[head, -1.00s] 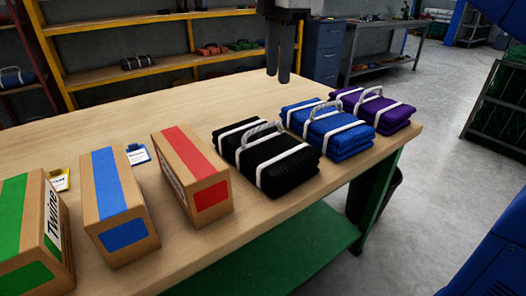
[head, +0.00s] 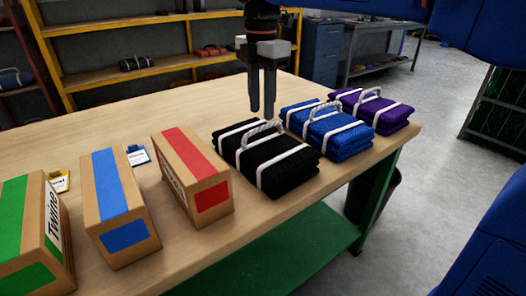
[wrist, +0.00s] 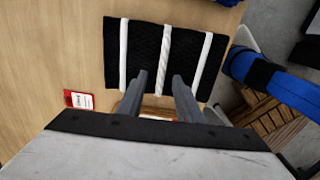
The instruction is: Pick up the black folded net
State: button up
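The black folded net (head: 258,154) lies on the wooden table with two white straps and a grey-white rope handle (head: 264,132) arched over its top. My gripper (head: 262,113) points down with two dark fingers apart and empty; it appears above and behind the net. In the wrist view the net (wrist: 145,48) lies beyond the fingertips, with the handle running between its two straps. My gripper (wrist: 160,82) shows open there, the fingers overlapping the net's near edge in the picture. I see no contact with the handle.
A blue folded net (head: 328,132) and a purple one (head: 378,110) lie to the right. A red-striped carton (head: 192,178) stands close on the left, with blue-striped (head: 120,210) and green-striped (head: 35,235) cartons beyond it. The table (head: 185,115) behind the black net is clear.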

aim_at(263, 128)
jog(key=shift+s+d+f, duration=0.1)
jog(key=shift+f, duration=1.65)
jog(key=shift+d+f, duration=0.1)
jog(key=shift+f, duration=1.6)
grip_shut()
